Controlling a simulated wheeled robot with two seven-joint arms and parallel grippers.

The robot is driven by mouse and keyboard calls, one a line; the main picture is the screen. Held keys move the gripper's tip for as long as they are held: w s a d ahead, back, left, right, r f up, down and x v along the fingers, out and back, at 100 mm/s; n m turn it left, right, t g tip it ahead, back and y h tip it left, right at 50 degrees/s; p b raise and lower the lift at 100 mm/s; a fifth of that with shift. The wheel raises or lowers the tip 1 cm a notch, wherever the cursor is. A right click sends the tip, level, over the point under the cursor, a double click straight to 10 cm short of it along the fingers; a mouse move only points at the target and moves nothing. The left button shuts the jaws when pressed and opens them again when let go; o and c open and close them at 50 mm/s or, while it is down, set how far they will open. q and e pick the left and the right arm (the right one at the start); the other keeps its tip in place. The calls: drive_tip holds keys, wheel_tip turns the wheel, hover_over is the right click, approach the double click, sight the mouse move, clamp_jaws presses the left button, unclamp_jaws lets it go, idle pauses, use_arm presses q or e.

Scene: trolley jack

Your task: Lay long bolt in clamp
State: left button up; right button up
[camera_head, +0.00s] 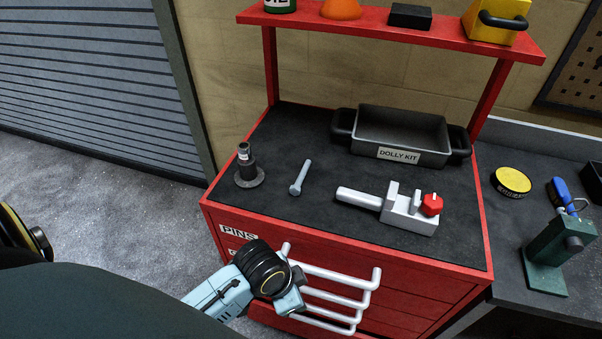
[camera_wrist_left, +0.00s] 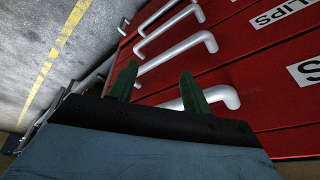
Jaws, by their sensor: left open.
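The long bolt (camera_head: 301,177) is a pale grey rod with a wider head at its near end. It lies on the black top of the red cabinet, left of the clamp. The clamp (camera_head: 408,220) is a silver block with upright jaws, a red knob and a thick rod sticking out to the left. No bolt is seen in it. My left gripper (camera_head: 291,299) is low in front of the drawers, below the cabinet top and apart from the bolt. Its green fingers (camera_wrist_left: 158,85) are open and empty in the left wrist view, near the drawer handles. My right gripper is not in view.
A black tray labelled DOLLY KIT (camera_head: 398,154) stands behind the clamp. A dark flanged post (camera_head: 248,172) stands left of the bolt. Silver drawer handles (camera_head: 325,291) jut out at the front. A red shelf (camera_head: 385,24) spans above. The black top around the bolt is clear.

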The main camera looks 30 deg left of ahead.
use_arm(q)
drive_tip(key=w+r+m, duration=0.3)
drive_tip(key=m, duration=0.1)
drive_tip(key=w+d+r+m, duration=0.1)
drive_tip(key=w+r+m, duration=0.1)
drive_tip(key=r+m, duration=0.2)
drive_tip(key=w+d+r+m+g, duration=0.1)
drive_tip(key=w+r+m, duration=0.2)
drive_tip(key=r+m, duration=0.1)
drive_tip(key=shift+w+m+h+p, duration=0.3)
drive_tip(key=shift+w+m+p, duration=0.1)
drive_tip(key=shift+m, duration=0.4)
drive_tip(key=w+a+r+m, duration=0.1)
drive_tip(key=w+m, duration=0.1)
drive_tip(key=w+a+r+m, duration=0.2)
drive_tip(key=w+a+r+m+g+y, duration=0.1)
drive_tip(key=w+a+r+m, duration=0.1)
drive_tip(key=shift+m, duration=0.4)
drive_tip(key=w+a+r+m+g+y, duration=0.1)
drive_tip(key=w+a+r+m, duration=0.35)
drive_tip(key=a+r, duration=0.35)
drive_tip(key=m, duration=0.1)
hover_over(295, 185)
drive_tip(key=f, duration=0.8)
drive_tip(key=shift+w+d, duration=0.2)
drive_tip(key=shift+d, duration=0.05)
drive_tip(key=shift+s+a+f+p, duration=0.15)
drive_tip(key=shift+f+p, duration=0.2)
drive_tip(key=shift+f, duration=2.2)
clamp_jaws()
